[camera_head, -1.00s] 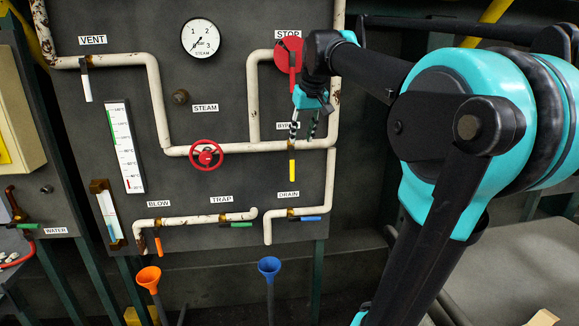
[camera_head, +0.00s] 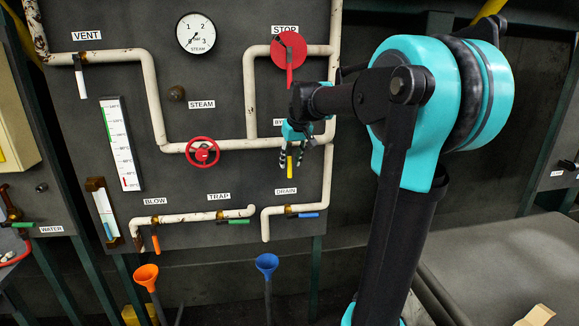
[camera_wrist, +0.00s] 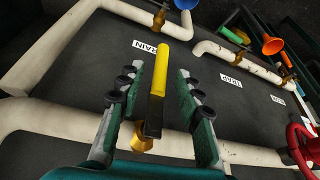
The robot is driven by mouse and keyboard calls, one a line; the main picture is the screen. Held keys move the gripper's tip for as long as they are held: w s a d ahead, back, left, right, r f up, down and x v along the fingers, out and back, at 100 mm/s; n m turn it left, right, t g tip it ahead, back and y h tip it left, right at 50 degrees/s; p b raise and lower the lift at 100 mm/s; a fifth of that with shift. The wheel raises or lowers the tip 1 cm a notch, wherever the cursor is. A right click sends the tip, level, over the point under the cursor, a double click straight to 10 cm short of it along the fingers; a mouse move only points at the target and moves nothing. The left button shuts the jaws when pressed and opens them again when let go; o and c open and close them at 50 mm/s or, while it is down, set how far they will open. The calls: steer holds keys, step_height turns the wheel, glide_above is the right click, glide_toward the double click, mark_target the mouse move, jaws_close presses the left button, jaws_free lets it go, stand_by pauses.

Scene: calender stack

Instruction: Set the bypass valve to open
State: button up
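The bypass valve's lever has a yellow grip (camera_head: 289,172) and hangs down, across its horizontal white pipe (camera_head: 240,147). In the head view my gripper (camera_head: 290,166) is in front of it and hides the upper lever and part of the BYPASS label. In the wrist view the yellow grip (camera_wrist: 161,68) with its dark shank lies between the two fingers of my gripper (camera_wrist: 157,75). The fingers are apart, with a visible gap on both sides of the lever. A brass valve body (camera_wrist: 141,144) shows at the lever's base.
The STOP disc (camera_head: 289,50) with its red lever is above my gripper. The blue DRAIN lever (camera_head: 309,215) is just below. A red STEAM handwheel (camera_head: 202,152) is to the left on the same pipe. Orange (camera_head: 146,276) and blue (camera_head: 267,264) funnels stand below the panel.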

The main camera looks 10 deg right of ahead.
steer(key=shift+x, duration=1.45)
jaws_close()
